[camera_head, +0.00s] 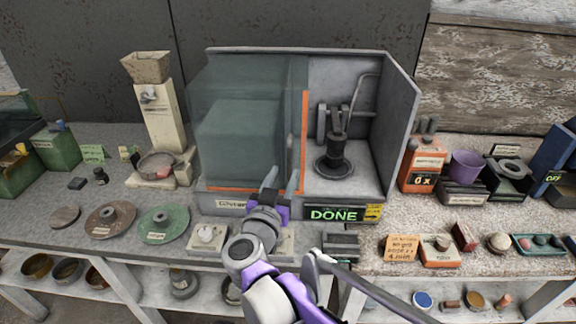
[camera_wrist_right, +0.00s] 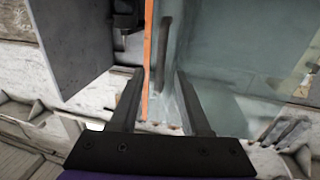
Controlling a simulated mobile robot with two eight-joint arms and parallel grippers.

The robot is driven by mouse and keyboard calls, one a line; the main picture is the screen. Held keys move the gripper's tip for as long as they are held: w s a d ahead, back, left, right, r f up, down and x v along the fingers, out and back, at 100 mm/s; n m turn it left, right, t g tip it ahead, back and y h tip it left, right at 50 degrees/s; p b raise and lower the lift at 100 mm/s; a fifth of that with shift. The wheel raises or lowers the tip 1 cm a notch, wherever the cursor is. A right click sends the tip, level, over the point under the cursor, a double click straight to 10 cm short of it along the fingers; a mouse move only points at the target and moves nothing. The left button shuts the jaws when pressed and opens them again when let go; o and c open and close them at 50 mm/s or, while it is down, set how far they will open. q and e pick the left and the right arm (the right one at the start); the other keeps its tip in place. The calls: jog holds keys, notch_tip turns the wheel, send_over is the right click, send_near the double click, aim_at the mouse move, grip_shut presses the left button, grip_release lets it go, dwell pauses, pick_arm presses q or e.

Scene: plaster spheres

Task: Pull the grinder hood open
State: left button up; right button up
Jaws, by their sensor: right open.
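The grinder housing (camera_head: 399,95) is a grey open-fronted box on the bench. Its hood (camera_head: 240,130) is a see-through greenish cover over the left part, with an orange strip (camera_head: 304,140) along its right edge. The right part stands uncovered, showing a dark grinder spindle (camera_head: 335,150). My right gripper (camera_head: 270,180) is open in front of the hood's lower right. In the right wrist view, a dark upright bar (camera_wrist_right: 164,50) on the hood lies between and beyond the open fingertips (camera_wrist_right: 159,76), with the orange strip just left of it. Contact cannot be told. My left gripper is not in view.
A sign reading DONE (camera_head: 334,214) sits on the housing's front ledge. Left are a cream machine (camera_head: 160,110) and flat discs (camera_head: 164,224). Right are an orange canister (camera_head: 423,165), a purple cup (camera_head: 466,166) and small blocks. A lower shelf holds bowls.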

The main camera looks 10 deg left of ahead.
jog(key=s, duration=0.5)
jog(key=shift+a, duration=0.1)
jog(key=d+r+n+g+y+p, duration=0.1)
jog(key=d+r+n+y+p, duration=0.25)
jog(key=d+y, duration=0.35)
jog(key=s+d+f+m+g+h+p, duration=0.3)
jog(key=s+d+f+g+h, duration=0.3)
jog(key=s+d+f+g, duration=0.5)
jog(key=s+d+f, duration=0.9)
jog(key=d, duration=0.3)
jog(key=shift+d+f+g, duration=0.3)
jog(key=shift+f, duration=0.05)
jog(key=shift+c, duration=0.3)
